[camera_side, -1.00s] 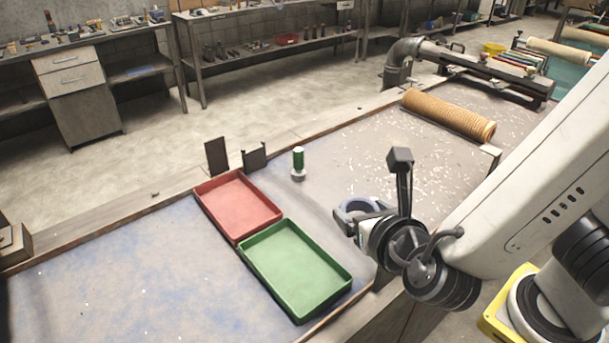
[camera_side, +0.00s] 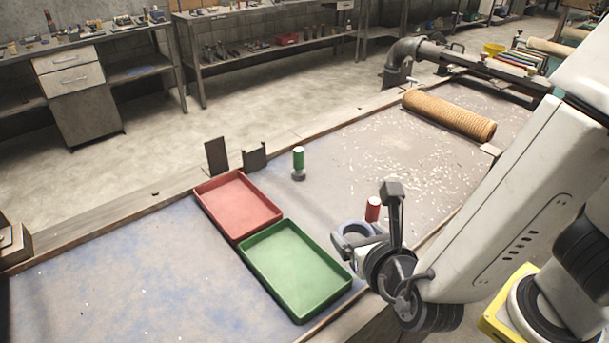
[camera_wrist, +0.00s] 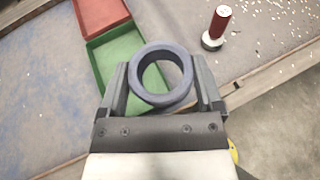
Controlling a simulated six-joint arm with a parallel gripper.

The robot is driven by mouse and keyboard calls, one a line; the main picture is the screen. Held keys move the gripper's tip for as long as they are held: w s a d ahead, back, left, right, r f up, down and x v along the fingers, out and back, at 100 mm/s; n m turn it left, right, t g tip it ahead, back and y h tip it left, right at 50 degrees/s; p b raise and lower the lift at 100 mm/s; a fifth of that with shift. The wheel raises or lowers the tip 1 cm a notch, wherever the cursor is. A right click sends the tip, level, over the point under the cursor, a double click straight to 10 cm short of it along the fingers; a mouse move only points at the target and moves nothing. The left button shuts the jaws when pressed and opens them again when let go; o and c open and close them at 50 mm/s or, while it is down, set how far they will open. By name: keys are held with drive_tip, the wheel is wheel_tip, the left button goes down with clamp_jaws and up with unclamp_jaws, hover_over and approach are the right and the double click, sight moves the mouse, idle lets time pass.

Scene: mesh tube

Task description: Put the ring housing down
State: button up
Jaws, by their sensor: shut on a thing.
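The ring housing (camera_wrist: 161,101) is a thick blue-grey ring. My gripper (camera_wrist: 160,74) is shut on it, with one finger at each side of the ring. In the side view the ring housing (camera_side: 342,240) is held in front of my wrist, just right of the green tray (camera_side: 337,283). In the wrist view the ring overlaps the green tray's near corner, and the tray shows partly behind it. I cannot tell how high the ring is above the table.
A red tray (camera_side: 272,219) adjoins the green one; both look empty. A red cylinder (camera_side: 373,208) stands close behind my gripper, and a green cylinder (camera_side: 299,158) on a grey base stands further back. A tan mesh tube (camera_side: 450,115) lies at the back right. The blue-stained table on the left is clear.

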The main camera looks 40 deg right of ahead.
drive_tip(key=w+a+f, duration=0.3)
drive_tip(key=w+f, duration=0.1)
drive_tip(key=w, duration=0.4)
hover_over(285, 263)
drive_tip(key=s, duration=0.1)
drive_tip(key=f, duration=0.4)
drive_tip(key=shift+s+d+f, duration=0.1)
drive_tip(key=shift+d+f, duration=0.15)
drive_tip(key=shift+w+a+f, duration=0.15)
drive_tip(key=shift+w+f, duration=0.2)
drive_tip(key=shift+w+f, duration=0.25)
drive_tip(key=shift+f, duration=0.15)
drive_tip(key=shift+a+f, duration=0.1)
drive_tip(key=shift+f, duration=1.35)
drive_tip(key=o, duration=1.3)
drive_tip(key=shift+f, duration=0.15)
drive_tip(key=shift+o, duration=0.2)
